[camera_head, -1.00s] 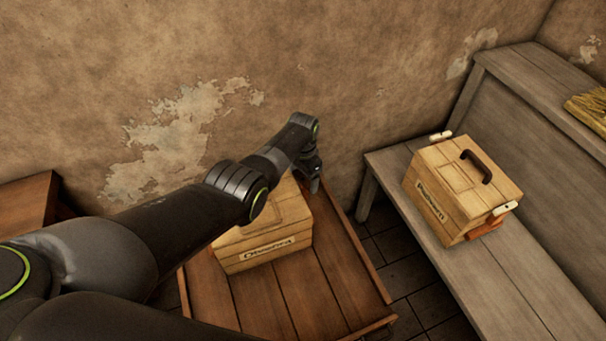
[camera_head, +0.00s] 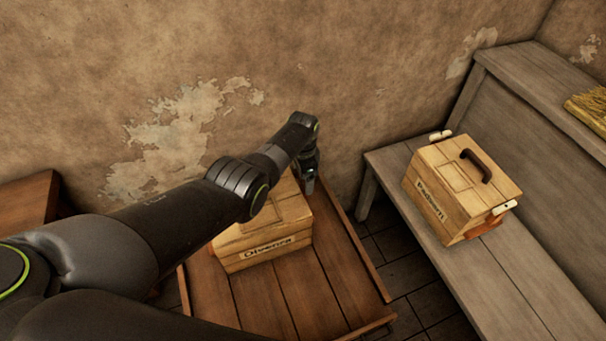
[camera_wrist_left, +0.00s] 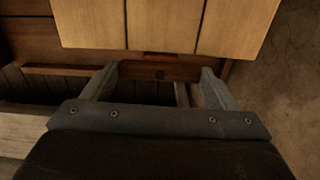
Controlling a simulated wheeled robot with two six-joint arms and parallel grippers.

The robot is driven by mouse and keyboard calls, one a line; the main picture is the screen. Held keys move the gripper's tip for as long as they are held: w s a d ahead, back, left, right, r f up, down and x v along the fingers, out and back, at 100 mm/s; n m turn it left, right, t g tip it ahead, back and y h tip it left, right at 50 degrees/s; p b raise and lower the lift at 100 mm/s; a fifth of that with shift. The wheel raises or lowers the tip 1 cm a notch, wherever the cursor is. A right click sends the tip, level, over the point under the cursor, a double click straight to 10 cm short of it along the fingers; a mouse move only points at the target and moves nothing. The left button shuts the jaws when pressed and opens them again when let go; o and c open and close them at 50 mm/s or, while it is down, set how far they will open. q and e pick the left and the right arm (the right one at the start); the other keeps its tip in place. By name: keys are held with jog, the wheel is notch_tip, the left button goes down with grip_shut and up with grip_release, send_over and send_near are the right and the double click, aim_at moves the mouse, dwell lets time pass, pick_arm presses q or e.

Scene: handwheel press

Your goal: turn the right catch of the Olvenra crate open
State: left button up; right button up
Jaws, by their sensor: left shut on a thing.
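The Olvenra crate (camera_head: 265,257) is a pale wooden box with its name on the front, standing on a brown wooden table. My left arm crosses in front of it and covers much of its lid. My left gripper (camera_head: 309,188) points down at the crate's right side. In the left wrist view, the crate's planked edge (camera_wrist_left: 160,25) is close beyond the fingers. The head view hides this catch. My right gripper is out of view.
The brown table (camera_head: 345,270) has raised edges and bare boards in front of and right of the crate. A second crate (camera_head: 455,195) with a dark handle and pale catches stands on a grey bench (camera_head: 520,290). The wall is close behind.

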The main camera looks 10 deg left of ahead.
pick_arm(q)
jog(key=o, duration=0.9)
jog(key=shift+o, duration=0.2)
jog(key=shift+r+p, duration=0.45)
jog(key=shift+r, duration=0.15)
notch_tip(320, 180, up, 16)
jog(key=p, duration=0.3)
